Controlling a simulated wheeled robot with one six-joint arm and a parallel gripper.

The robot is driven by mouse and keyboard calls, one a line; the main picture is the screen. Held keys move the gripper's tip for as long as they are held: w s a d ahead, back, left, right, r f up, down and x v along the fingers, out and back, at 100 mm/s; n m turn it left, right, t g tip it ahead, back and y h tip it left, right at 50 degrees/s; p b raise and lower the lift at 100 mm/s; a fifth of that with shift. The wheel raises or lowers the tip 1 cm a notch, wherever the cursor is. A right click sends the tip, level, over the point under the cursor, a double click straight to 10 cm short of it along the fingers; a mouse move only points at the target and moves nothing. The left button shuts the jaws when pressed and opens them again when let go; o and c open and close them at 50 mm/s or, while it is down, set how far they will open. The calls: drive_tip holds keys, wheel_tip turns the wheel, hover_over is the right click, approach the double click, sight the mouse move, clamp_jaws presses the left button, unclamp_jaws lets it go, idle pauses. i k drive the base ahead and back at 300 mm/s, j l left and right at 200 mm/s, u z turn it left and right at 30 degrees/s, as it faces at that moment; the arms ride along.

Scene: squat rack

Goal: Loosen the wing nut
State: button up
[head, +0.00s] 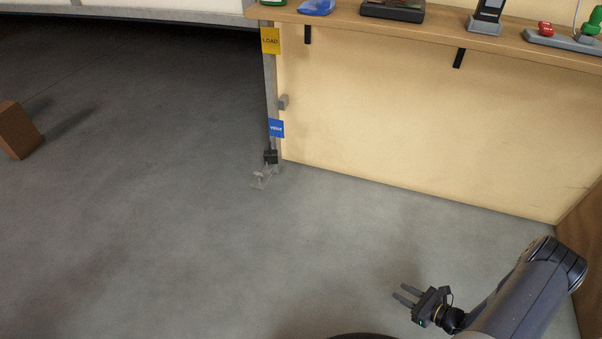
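A thin grey upright post (270,90) stands at the left end of the cream panel. Low on it is a black block (270,156), and just below that a small pale metal fitting (262,174) near the floor. The fitting may include the wing nut, but it is too small to tell. My gripper (402,294) is at the lower right, well apart from the post and to its right. Its two dark fingers point left with a gap between them, and nothing is seen between them.
A wooden shelf (420,26) on black brackets runs along the panel (420,120), with a phone-like device (487,14) and other items on it. Yellow (270,41) and blue (276,128) labels hang on the post. A brown block (17,130) is far left. The floor between is clear.

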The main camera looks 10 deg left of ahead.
sight(258, 174)
drive_tip(key=i+j+u, duration=0.55)
drive_tip(key=i+u, duration=0.35)
drive_tip(key=i+j, duration=0.1)
drive_tip(key=i, duration=0.75)
